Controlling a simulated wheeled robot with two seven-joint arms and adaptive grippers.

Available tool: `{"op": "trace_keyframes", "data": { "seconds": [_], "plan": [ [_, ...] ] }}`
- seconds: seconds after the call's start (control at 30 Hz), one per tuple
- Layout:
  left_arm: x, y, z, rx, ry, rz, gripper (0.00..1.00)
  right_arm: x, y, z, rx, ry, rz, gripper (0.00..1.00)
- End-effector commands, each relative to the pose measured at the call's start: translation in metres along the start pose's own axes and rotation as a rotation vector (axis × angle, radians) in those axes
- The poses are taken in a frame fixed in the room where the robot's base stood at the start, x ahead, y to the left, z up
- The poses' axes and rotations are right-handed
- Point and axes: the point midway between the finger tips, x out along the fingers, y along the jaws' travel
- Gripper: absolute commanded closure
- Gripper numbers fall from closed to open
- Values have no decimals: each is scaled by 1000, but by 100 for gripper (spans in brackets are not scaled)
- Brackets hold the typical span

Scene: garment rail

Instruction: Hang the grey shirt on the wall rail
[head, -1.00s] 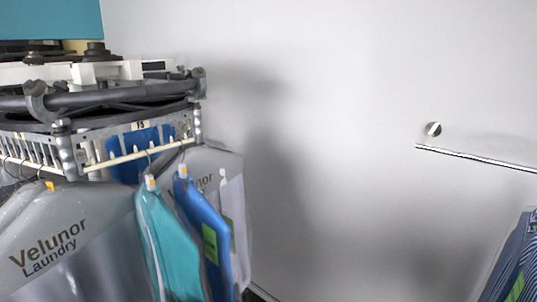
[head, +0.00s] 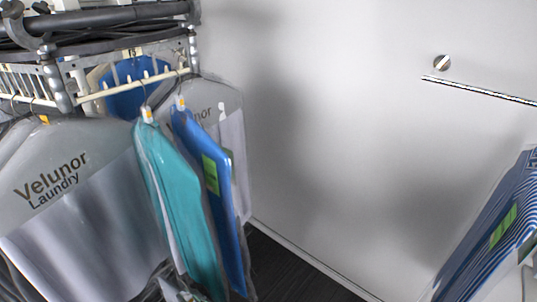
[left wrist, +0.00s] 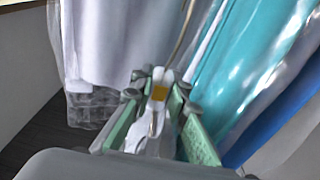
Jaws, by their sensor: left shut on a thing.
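My left gripper (head: 172,288) shows only partly at the bottom edge of the head view, below the teal garment. In the left wrist view its green-padded fingers (left wrist: 158,90) are shut on a white hanger neck (left wrist: 155,118) with an orange tag. A thin hook rises from this hanger. The garment under it is hidden, so I cannot tell that it is the grey shirt. The wall rail (head: 480,91) is a thin bar at the right, with a round fixing (head: 442,63) above its left end. My right gripper is not in view.
A conveyor rack (head: 130,85) at the left carries grey Velunor Laundry covers (head: 75,175), a teal garment (head: 182,215) and a blue garment (head: 212,190). A blue striped garment (head: 490,225) hangs at the right edge. The wall between is bare, above dark floor (head: 280,275).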

Motion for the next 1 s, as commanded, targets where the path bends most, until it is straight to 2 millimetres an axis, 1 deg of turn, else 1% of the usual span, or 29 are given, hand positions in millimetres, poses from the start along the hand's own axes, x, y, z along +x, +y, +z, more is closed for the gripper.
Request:
{"op": "trace_keyframes", "data": {
  "seconds": [0.1,0.6,0.77,1.0],
  "plan": [
    [0,10,0,0,0,1,100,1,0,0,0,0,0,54],
    [2,48,0,0,-1,1,100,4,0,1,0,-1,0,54],
    [2,55,1,0,-1,0,100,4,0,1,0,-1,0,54],
    [2,56,1,0,-1,0,100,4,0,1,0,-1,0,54]
  ]
}}
